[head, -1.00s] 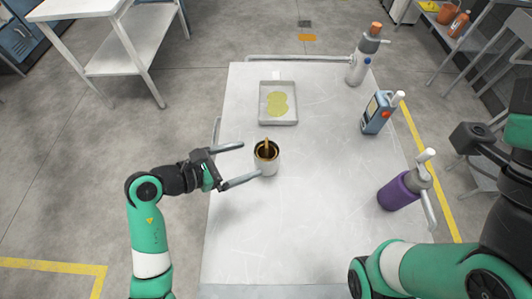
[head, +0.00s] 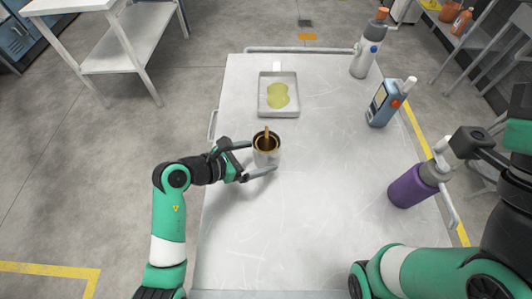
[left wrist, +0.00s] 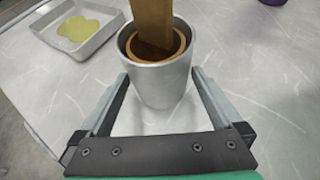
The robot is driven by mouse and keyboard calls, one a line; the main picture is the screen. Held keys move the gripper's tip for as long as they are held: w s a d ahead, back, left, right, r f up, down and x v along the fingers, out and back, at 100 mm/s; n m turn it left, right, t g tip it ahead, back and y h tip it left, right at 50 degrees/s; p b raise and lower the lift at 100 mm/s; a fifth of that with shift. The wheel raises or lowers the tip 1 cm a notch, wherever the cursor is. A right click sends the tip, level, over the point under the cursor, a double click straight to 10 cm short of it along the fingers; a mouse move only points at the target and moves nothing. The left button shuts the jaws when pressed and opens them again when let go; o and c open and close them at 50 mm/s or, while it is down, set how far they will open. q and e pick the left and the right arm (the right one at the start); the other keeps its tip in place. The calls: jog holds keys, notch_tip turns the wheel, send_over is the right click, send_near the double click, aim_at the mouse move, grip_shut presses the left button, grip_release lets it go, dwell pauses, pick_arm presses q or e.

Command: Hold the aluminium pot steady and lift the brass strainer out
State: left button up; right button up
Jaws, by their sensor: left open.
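The aluminium pot (head: 267,157) stands upright on the pale table, and it also shows in the left wrist view (left wrist: 161,88). The brass strainer (head: 266,139) sits inside it, its flat handle (left wrist: 153,18) sticking up above the rim. The strainer's lower part is hidden in the pot. My left gripper (head: 262,158) is open, with one finger on each side of the pot. In the left wrist view the fingers (left wrist: 158,88) show small gaps to the pot wall.
A shallow tray (head: 262,111) with a yellow-green puddle lies behind the pot. The middle of the table (head: 320,180) is clear.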

pick_arm(q)
jog(key=shift+x, duration=0.85)
pick_arm(e)
jog(key=shift+f, duration=0.35)
pick_arm(q)
jog(key=c, duration=0.6)
pick_arm(e)
jog(key=shift+c, duration=0.3)
